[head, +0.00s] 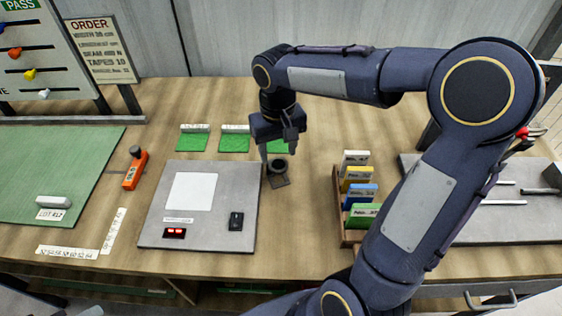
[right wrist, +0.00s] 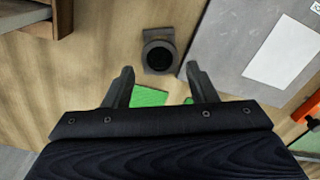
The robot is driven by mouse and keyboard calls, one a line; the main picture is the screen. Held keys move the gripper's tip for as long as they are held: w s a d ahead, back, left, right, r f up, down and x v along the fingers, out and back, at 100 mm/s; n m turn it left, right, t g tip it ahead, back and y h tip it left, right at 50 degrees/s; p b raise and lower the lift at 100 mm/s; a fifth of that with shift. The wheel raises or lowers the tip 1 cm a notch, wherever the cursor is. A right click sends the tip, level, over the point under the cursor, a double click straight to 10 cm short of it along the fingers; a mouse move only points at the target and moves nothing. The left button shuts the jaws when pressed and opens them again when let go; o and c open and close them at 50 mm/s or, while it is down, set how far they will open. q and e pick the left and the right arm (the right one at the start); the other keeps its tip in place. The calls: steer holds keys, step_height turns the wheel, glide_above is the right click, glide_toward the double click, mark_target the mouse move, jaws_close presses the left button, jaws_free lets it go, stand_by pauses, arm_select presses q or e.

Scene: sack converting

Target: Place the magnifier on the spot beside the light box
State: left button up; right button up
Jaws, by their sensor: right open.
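The magnifier (head: 279,165) appears as a small dark round piece on a dark square base, just right of the light box. It also shows in the right wrist view (right wrist: 158,54). The light box (head: 149,228) is a grey slab with a white square panel, a red display and a black device on it. My right gripper (head: 278,151) is open and empty, pointing down just behind the magnifier; in the right wrist view its fingertips (right wrist: 159,70) are apart, with the magnifier beyond them. A separate marked spot beside the light box cannot be made out. My left gripper is not in view.
Several green cards (head: 234,143) lie behind the light box, one partly hidden by my right gripper. An orange tool (head: 135,170) lies left of it. A wooden rack (head: 340,205) of coloured packets stands right of the magnifier, with bare wood between. A green mat (head: 60,165) lies left.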

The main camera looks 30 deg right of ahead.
steer(key=s+a+t+y, duration=0.2)
steer(key=s, duration=0.6)
steer(key=s+a+r+t+y, duration=0.1)
steer(key=s+t, duration=0.2)
steer(key=s, duration=0.6)
steer(key=shift+s+a+t+y, duration=0.15)
steer(key=shift+a+t+y, duration=0.15)
steer(key=shift+a+y, duration=0.1)
